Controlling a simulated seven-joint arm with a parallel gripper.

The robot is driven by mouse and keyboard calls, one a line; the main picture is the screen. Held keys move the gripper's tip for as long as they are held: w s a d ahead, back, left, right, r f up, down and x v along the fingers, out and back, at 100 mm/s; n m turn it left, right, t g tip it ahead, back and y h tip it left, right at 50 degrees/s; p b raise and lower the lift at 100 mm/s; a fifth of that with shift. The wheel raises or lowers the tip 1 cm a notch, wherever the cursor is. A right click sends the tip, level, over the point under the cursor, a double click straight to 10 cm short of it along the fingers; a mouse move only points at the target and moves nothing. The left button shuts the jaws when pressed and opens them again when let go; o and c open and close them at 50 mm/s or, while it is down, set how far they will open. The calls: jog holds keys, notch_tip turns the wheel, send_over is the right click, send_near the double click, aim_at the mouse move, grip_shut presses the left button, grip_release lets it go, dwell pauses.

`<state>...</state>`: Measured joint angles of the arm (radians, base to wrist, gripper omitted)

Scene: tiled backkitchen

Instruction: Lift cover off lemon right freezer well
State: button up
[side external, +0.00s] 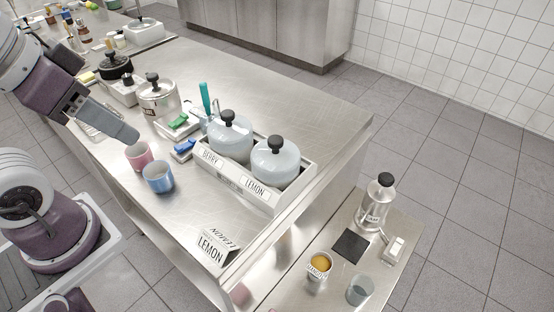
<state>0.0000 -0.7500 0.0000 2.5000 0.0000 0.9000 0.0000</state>
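A white two-well freezer box (235,185) stands on the steel counter, with labels reading BERRY and LEMON on its near side. The right well, behind the LEMON label (256,190), has a pale blue domed cover (268,164) with a black knob (277,144) seated on it. A matching cover (229,137) with a black knob sits on the left, BERRY well. The covers hide the insides of both wells. My gripper (124,134) is left of the box, above the counter near the cups and apart from both covers. Its fingers overlap in this view, so their opening is unclear.
A LEMON sign (212,247) is at the near edge. Scoops (178,125) and a lidded pot (159,100) lie behind. A lower side table (350,245) holds a bottle (377,200) and cups.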

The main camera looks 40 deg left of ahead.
jog(key=o, duration=1.3)
jog(key=shift+c, duration=0.2)
jog(key=n+g, duration=0.6)
jog(key=n, duration=0.2)
send_over(276, 149)
notch_tip(276, 149, down, 9)
jog(key=shift+a, duration=0.15)
notch_tip(276, 149, down, 8)
jog(key=shift+s+r, duration=0.1)
jog(key=shift+r, duration=0.05)
jog(key=shift+c, duration=0.4)
